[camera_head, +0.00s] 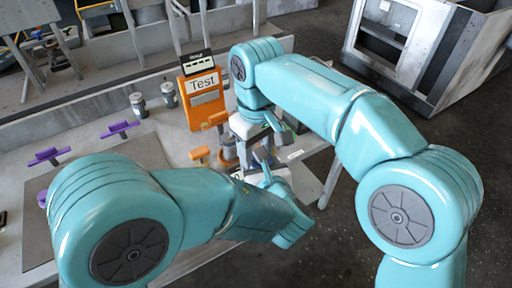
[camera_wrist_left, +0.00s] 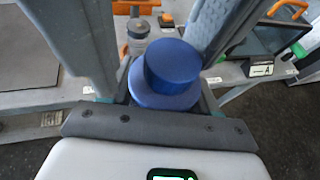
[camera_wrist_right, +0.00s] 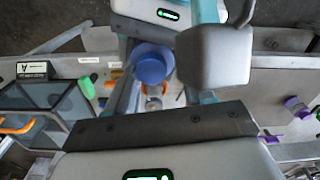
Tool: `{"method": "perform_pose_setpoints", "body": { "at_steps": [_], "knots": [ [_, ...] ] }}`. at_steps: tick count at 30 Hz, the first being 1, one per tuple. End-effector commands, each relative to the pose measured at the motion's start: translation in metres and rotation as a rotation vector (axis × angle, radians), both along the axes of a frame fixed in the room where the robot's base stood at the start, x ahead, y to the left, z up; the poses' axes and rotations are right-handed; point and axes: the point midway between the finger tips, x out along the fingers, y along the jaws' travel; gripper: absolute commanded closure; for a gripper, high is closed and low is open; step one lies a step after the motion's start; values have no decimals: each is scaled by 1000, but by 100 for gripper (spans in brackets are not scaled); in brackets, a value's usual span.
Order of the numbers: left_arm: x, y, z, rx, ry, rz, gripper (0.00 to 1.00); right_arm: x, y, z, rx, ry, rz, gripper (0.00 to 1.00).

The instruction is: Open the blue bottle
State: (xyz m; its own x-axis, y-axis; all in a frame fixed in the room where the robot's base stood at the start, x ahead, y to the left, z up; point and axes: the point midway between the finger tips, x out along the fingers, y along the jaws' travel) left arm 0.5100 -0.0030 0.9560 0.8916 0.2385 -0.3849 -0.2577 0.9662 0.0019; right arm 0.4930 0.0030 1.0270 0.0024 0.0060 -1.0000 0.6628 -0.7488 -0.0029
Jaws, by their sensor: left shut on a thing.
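The blue bottle (camera_wrist_left: 172,75) has a round blue cap and a wider blue shoulder. In the left wrist view it stands between the two grey fingers of my left gripper (camera_wrist_left: 160,88), which is shut on it. In the right wrist view the blue bottle (camera_wrist_right: 151,65) shows its cap near the fingers of my right gripper (camera_wrist_right: 155,92). That gripper looks open, with nothing held in it. In the head view my left gripper (camera_head: 268,165) and right gripper (camera_head: 278,126) are close together, and I cannot make out the bottle there.
An orange Test box (camera_head: 203,97) stands on the grey bench. Grey jars (camera_head: 138,104) and purple-handled pieces (camera_head: 119,128) are to its left. A dark bin (camera_wrist_right: 38,98) with an orange handle shows in the right wrist view. A large grey cabinet (camera_head: 420,50) stands behind on the right.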

Motion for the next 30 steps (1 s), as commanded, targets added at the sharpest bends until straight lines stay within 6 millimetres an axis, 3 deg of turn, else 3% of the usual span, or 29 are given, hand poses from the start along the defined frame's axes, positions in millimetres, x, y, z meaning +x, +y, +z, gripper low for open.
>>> {"method": "perform_pose_setpoints", "body": {
  "at_steps": [5, 12, 18, 30],
  "knots": [
    [1, 0, 1, -1, -3, 0, 100, -3, 2, 2, 1, 9, 2, 40],
    [1, 2, 0, -1, 0, 5, 100, -2, 1, 35, 1, 6, 0, 40],
    [1, 2, 0, -1, 0, 7, 100, -1, 0, 46, -2, 7, -15, 44],
    [1, 3, 0, -2, -1, 8, 100, 2, -6, 78, -9, 2, -533, 44]
  ]
}}
